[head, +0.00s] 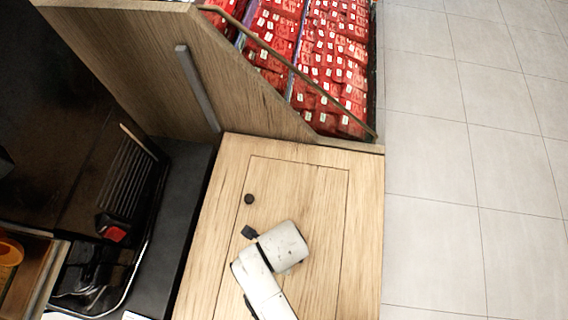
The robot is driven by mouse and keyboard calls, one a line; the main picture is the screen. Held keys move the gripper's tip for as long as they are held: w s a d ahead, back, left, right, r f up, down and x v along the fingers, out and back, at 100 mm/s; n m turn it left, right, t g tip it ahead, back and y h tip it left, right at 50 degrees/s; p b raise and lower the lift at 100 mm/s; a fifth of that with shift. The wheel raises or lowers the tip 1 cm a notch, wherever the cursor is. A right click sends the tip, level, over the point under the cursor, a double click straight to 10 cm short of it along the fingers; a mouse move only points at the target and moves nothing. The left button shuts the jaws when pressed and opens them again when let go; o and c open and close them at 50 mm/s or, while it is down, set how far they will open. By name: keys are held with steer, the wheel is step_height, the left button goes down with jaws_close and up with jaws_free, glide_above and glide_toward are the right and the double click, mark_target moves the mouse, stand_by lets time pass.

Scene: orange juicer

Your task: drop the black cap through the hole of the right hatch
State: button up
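A small dark round spot (249,199) shows on the light wooden top, close to the left outline of a rectangular panel. I cannot tell whether it is the black cap or the hole. The panel (310,185), apparently the hatch, is marked by thin dark lines in the wood. My arm covers the lower middle of the panel.
A wooden partition (240,85) with a grey bar handle (198,88) stands behind the top. Red packages (325,60) fill a display beyond it. A black machine (75,110) with a red part is at left. Open tiled floor (470,150) lies at right.

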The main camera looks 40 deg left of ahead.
steer(key=shift+f, duration=0.35)
stand_by(0.5)
steer(key=shift+p, duration=0.35)
stand_by(0.6)
steer(key=o, duration=1.4)
steer(key=shift+r, duration=0.1)
step_height(320, 180, up, 5)
steer(key=p, duration=0.4)
steer(key=shift+f+p, duration=0.2)
steer(key=shift+p, duration=0.15)
steer(key=shift+r, duration=1.1)
